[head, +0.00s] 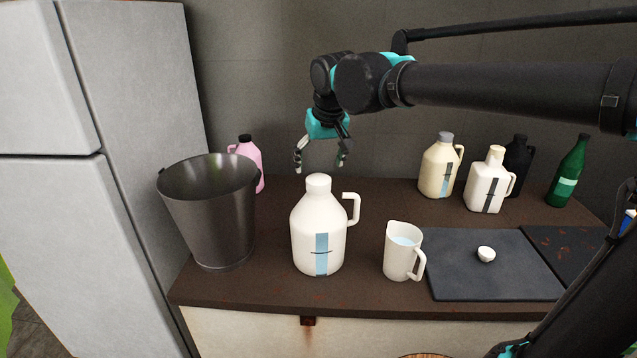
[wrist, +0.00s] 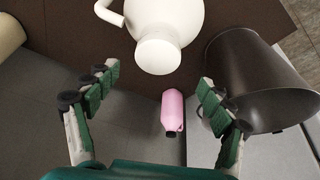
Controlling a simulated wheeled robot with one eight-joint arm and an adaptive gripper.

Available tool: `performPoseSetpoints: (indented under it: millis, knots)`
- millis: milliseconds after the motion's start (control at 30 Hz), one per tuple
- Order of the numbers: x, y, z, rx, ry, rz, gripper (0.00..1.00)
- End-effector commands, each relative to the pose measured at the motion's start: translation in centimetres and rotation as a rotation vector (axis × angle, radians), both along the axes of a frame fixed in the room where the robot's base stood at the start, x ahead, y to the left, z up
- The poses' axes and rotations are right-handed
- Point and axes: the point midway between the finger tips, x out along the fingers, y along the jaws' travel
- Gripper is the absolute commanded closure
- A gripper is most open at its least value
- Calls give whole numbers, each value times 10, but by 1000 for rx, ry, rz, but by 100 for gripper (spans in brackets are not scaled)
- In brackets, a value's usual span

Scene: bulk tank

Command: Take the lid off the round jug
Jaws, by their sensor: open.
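The round jug (head: 318,237) is white with a blue stripe and a side handle, and stands upright near the counter's front edge. Its white lid (head: 318,184) sits on the neck. In the wrist view the lid (wrist: 158,55) shows ahead of the fingertips, with the jug body (wrist: 170,14) beyond it. My gripper (head: 321,168) is open and empty, pointing down, above and apparently a little behind the lid. In the wrist view its two fingers (wrist: 158,92) are spread wide with nothing between them touching.
A dark metal bucket (head: 212,225) stands left of the jug, with a pink bottle (head: 250,165) behind it. A white measuring cup (head: 402,251) with liquid stands close right. A dark mat (head: 490,280) holds a small white piece (head: 486,254). Several bottles stand at the back right.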

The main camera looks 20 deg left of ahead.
Motion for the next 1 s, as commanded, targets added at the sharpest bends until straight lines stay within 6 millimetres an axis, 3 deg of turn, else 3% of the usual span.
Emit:
performPoseSetpoints:
  millis: [400, 667, 1000]
  knots:
    - [18, 7, -45, 0, 0, -1, 18]
    - [19, 8, -47, 0, 0, -1, 18]
    - [18, 8, -47, 0, 0, -1, 55]
